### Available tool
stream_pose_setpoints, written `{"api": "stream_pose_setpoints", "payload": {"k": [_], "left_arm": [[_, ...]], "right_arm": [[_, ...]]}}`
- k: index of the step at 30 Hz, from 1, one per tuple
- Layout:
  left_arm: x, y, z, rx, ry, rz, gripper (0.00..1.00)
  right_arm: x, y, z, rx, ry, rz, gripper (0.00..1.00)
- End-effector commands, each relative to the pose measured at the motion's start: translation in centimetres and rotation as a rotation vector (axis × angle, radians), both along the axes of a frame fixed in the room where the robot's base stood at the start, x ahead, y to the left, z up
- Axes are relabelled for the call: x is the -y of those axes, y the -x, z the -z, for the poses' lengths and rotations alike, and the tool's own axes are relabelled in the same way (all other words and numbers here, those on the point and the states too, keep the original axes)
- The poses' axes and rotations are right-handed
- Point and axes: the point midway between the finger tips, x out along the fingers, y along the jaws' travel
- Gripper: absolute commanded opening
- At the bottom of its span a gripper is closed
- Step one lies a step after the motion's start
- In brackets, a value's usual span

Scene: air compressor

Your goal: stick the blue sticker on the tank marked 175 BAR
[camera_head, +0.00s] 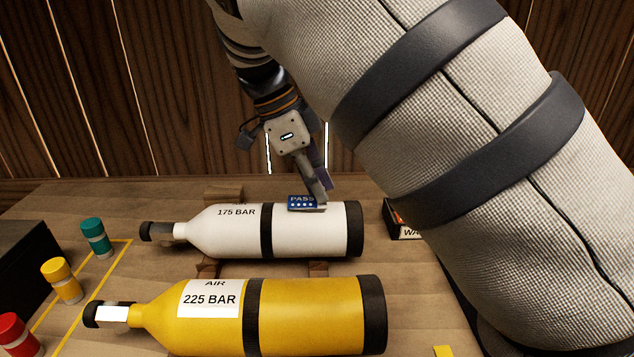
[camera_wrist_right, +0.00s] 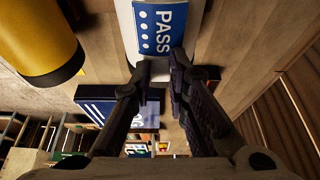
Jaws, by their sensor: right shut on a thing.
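The white tank marked 175 BAR (camera_head: 235,232) lies on its side on wooden supports, its neck to the left. The blue PASS sticker (camera_head: 302,203) is at the tank's upper side, just right of the black band. It also shows in the right wrist view (camera_wrist_right: 163,28), over the white tank surface. I cannot tell whether it touches or is stuck down. My right gripper (camera_head: 319,198) comes down from above and is shut on the sticker's edge; its fingers also show in the right wrist view (camera_wrist_right: 155,77). My left gripper is not in view.
A yellow tank marked 225 BAR (camera_head: 313,315) lies in front. Green (camera_head: 96,238), yellow (camera_head: 61,280) and red (camera_head: 17,334) cylinders stand at left beside a black box (camera_head: 22,265). A small dark box (camera_head: 403,222) sits right of the white tank. My arm covers the right side.

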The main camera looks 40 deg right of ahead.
Motion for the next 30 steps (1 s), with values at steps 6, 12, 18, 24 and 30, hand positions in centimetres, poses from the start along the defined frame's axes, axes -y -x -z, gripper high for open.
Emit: {"api": "stream_pose_setpoints", "payload": {"k": [6,12,18,24,30], "left_arm": [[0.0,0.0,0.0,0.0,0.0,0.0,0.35],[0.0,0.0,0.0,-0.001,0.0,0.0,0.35],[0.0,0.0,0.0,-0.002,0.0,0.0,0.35],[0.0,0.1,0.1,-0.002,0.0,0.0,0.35],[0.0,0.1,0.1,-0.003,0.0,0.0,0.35]], "right_arm": [[0.0,0.0,0.1,0.0,0.0,0.0,0.0],[0.0,0.0,0.3,-0.001,-0.001,0.0,0.0],[0.0,0.0,0.6,0.0,0.0,0.0,0.0],[0.0,0.0,0.8,-0.001,-0.001,0.0,0.0],[0.0,0.0,1.0,-0.001,-0.001,0.0,0.0]]}}
